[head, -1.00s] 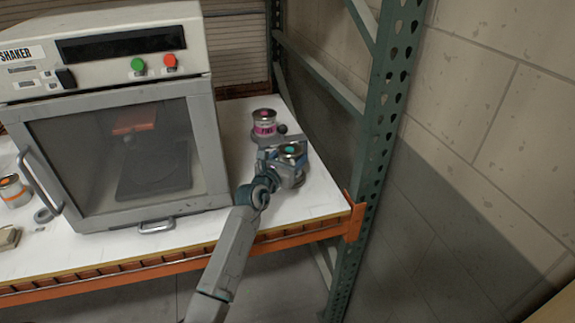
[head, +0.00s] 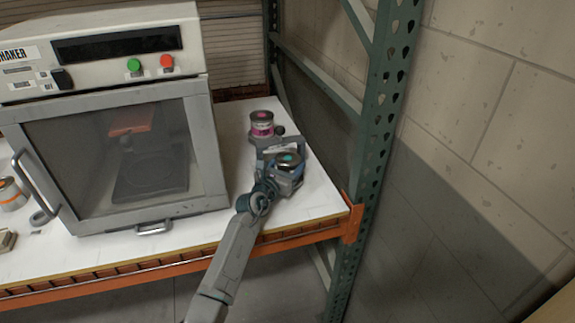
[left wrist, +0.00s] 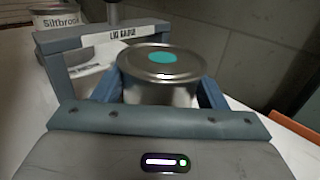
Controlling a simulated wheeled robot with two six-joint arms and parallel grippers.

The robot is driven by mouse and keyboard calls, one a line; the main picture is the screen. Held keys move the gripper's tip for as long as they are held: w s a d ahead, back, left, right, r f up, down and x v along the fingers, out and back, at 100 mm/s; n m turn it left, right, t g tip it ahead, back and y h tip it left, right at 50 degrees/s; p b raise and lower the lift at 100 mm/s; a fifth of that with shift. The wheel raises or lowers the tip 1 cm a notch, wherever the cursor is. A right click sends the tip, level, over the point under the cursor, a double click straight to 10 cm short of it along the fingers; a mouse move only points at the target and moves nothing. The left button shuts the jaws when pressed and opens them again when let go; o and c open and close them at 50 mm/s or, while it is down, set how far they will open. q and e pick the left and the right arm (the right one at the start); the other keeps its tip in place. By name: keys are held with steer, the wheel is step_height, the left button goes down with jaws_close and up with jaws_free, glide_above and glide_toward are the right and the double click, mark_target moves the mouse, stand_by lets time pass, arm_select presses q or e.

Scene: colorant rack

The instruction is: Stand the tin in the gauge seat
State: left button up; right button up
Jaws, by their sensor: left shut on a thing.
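The tin (head: 289,159), metal with a teal dot on its lid, is upright between the fingers of my left gripper (head: 287,167). In the left wrist view the tin (left wrist: 160,72) has a blue finger on each side, and the gripper is shut on it. The grey lid gauge (left wrist: 62,72) stands just beyond the tin, its white "LID GAUGE" label above and behind the lid. In the head view the gauge (head: 264,147) is partly covered by the tin and gripper. The tin's bottom and the seat are hidden, so I cannot tell whether they touch. My right gripper is not in view.
A pink-labelled tin (head: 262,125) stands just behind the gauge. The shaker cabinet (head: 115,120) is to the left, its door shut. A green rack post (head: 380,120) rises at the right. Bare white shelf (head: 310,203) lies at the front right.

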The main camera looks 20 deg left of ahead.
arm_select(q)
steer(key=shift+f, duration=0.15)
steer(key=o, duration=1.2)
steer(key=shift+o, duration=0.2)
steer(key=shift+s, duration=0.15)
steer(key=s, duration=0.4)
steer(key=s+a, duration=0.1)
steer(key=s, duration=0.2)
steer(key=s+a, duration=0.1)
steer(key=s, duration=0.3)
steer(key=shift+s+a+r, duration=0.15)
steer(key=shift+s+r, duration=0.05)
steer(key=shift+s, duration=0.1)
